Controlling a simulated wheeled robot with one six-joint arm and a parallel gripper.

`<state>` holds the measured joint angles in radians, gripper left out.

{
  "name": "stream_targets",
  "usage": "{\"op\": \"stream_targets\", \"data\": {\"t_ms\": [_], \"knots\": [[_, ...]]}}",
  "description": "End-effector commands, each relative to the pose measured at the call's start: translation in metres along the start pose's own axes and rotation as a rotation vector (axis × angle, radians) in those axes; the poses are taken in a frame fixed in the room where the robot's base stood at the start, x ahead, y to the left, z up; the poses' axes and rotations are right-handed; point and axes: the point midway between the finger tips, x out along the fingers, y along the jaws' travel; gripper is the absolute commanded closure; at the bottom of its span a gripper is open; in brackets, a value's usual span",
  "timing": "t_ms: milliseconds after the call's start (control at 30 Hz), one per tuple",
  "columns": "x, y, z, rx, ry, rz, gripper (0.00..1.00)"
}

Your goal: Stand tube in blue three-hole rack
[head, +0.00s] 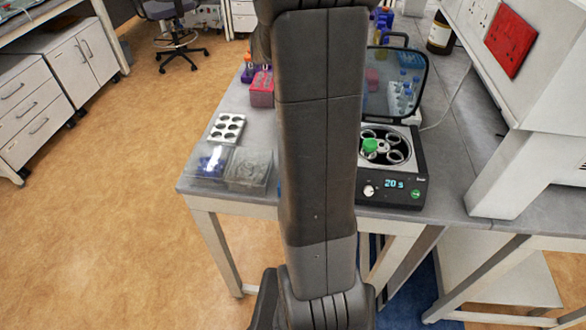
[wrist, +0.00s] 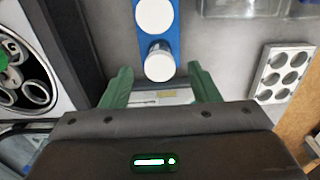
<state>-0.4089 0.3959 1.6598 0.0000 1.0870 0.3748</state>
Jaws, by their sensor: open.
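The blue rack (wrist: 172,32) is at the top middle of the wrist view. Two round white tops show at it: one at its far part (wrist: 155,15) and one on a clear tube (wrist: 160,66) at its near end. My gripper (wrist: 159,70) is open, with its green fingers apart on either side of the near white top and nothing visibly clamped. A pale strip with a yellowish mark (wrist: 165,98) shows between the fingers; I cannot tell what it is. In the head view my arm hides the gripper and almost all of the rack.
A centrifuge (head: 405,185) with its lid up stands right of my arm, a green-capped tube (head: 369,146) in its rotor. A six-hole metal block (head: 227,128) and clear boxes (head: 248,170) stand to the left. A pink rack (head: 262,90) stands farther back.

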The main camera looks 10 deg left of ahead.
Motion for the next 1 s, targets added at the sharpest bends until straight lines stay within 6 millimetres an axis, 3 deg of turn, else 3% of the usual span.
{"op": "stream_targets", "data": {"t_ms": [500,700,1000], "knots": [[-0.107,0.000,-0.001,0.000,0.005,-0.002,0.45],[-0.125,0.000,0.000,0.000,0.002,-0.001,0.45],[-0.128,0.000,0.000,0.000,0.001,0.000,0.45]]}}
